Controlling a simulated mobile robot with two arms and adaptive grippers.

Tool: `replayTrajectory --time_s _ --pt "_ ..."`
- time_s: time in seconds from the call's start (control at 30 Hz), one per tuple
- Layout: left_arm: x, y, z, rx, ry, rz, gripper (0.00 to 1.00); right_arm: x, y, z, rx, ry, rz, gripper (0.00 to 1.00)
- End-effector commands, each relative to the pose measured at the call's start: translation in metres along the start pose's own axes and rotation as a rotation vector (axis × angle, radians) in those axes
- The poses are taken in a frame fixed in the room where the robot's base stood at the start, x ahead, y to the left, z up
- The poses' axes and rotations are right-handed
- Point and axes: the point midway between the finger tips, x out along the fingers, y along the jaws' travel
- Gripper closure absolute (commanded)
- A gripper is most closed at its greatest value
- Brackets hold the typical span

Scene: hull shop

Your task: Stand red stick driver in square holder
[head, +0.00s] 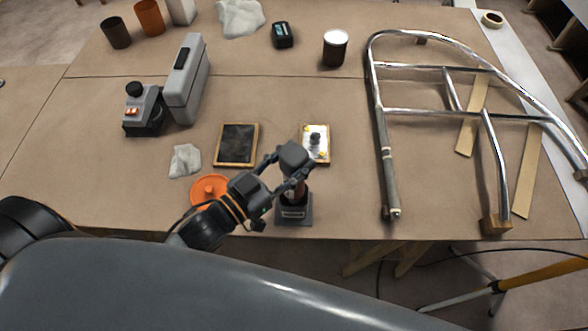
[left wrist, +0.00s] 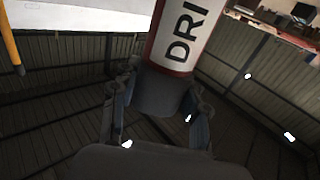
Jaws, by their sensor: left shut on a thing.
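The stick driver is upright or nearly so, with a dark grey cap (head: 293,155) and a reddish body (head: 300,188) below it. My left gripper (head: 286,172) is shut on it at the dark cap, over the table's front edge area. In the left wrist view, the red and white body with the letters "DRI" (left wrist: 182,40) rises from the dark end between my fingers (left wrist: 160,110). The grey square holder (head: 293,214) stands directly below the driver. The gripper partly hides the driver, and I cannot tell whether its lower end is inside the holder. My right gripper is not in view.
An orange round dish (head: 209,188) lies left of the holder, partly behind my left arm. A dark framed panel (head: 237,145) and a small framed plate (head: 318,158) lie behind. A metal tube frame (head: 384,150) covers the right side. A crumpled white cloth (head: 184,160) lies left.

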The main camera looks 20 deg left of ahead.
Motion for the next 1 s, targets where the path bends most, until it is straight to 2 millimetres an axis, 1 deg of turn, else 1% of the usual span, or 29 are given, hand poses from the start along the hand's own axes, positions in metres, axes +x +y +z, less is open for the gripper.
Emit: replayTrajectory --time_s 0.1,0.2,0.3,0.53,0.67,0.7,0.77,0.8,1.0 --pt "0.000 0.000 0.018 -0.001 -0.001 -0.001 0.86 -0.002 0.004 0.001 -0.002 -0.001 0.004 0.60" --pt "0.000 0.000 0.030 0.000 0.001 -0.001 0.86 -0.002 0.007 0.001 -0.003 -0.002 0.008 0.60" --pt "0.000 0.000 0.035 0.000 0.002 0.000 0.86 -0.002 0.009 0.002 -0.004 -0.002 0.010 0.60" --pt "0.000 0.000 0.035 0.001 0.003 0.001 0.86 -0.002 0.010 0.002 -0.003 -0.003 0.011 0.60" --pt "0.000 0.000 0.039 0.001 0.003 0.000 0.86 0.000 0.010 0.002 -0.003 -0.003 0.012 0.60" --pt "-0.001 0.000 0.040 0.001 -0.001 0.000 0.47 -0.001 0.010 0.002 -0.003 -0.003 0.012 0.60" --pt "-0.001 0.000 0.040 0.000 -0.002 0.000 0.35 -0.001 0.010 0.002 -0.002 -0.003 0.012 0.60" --pt "-0.001 0.000 0.040 0.000 -0.002 0.000 0.32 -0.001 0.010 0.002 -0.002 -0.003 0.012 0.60" --pt "-0.001 0.000 0.040 0.000 -0.002 0.000 0.32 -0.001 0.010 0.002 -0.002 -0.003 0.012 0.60"
